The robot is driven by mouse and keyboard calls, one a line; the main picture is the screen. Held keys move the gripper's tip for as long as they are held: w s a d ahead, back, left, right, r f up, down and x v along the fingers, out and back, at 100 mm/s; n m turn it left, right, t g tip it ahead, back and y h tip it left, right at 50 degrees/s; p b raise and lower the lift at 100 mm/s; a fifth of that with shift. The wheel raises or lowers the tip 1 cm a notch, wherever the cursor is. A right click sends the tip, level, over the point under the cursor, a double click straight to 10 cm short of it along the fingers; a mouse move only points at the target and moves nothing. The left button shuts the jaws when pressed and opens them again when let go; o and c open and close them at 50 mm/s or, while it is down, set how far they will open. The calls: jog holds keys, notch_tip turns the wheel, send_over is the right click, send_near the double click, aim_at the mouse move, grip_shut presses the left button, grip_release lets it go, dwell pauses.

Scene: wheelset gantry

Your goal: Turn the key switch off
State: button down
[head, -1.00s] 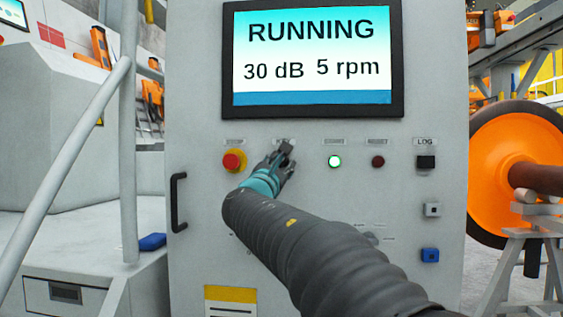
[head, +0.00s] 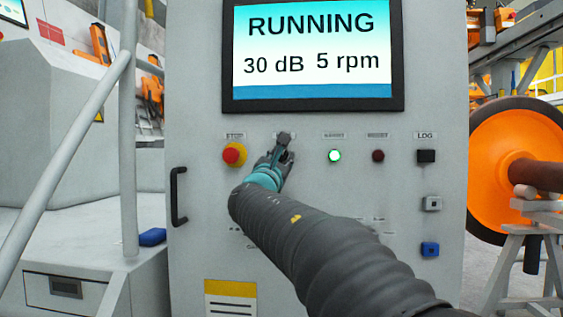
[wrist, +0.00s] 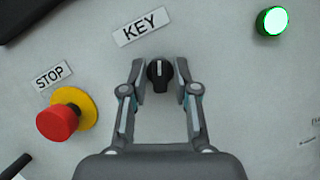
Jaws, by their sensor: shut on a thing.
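The key switch (wrist: 160,76) is a small black knob with a pale mark, under the KEY label (wrist: 141,27) in the wrist view. The mark points roughly up in that picture. My gripper (wrist: 161,88) has one finger on each side of the knob and is shut on it. In the head view my gripper (head: 281,152) is at the panel, right of the red stop button, and hides most of the switch. The screen (head: 313,55) reads RUNNING, 30 dB, 5 rpm.
The red and yellow stop button (head: 234,154) is close on the left; it also shows in the wrist view (wrist: 60,120). A lit green button (head: 334,156) and a dark red one (head: 378,156) are on the right. A handle (head: 178,197) sticks out at the cabinet's left edge.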

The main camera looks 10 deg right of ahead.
jog(key=n+t+y+b, duration=0.1)
jog(key=n+y, duration=0.1)
jog(key=n, duration=0.2)
jog(key=n+t+y+b, duration=0.1)
jog(key=n+b, duration=0.1)
jog(key=n, duration=0.1)
jog(key=shift+d+f+n+y, duration=0.15)
jog(key=shift+n+y, duration=0.25)
jog(key=n+y+b, duration=0.1)
jog(key=n, duration=0.2)
jog(key=n+y+b, duration=0.1)
jog(key=n+y, duration=0.1)
jog(key=n, duration=0.2)
jog(key=shift+y, duration=0.3)
jog(key=shift+r+n, duration=0.2)
jog(key=shift+n, duration=0.2)
jog(key=c, duration=1.2)
grip_release()
jog(key=shift+o, duration=0.2)
jog(key=shift+s, duration=0.1)
jog(key=v, duration=1.2)
jog(key=shift+d, duration=0.1)
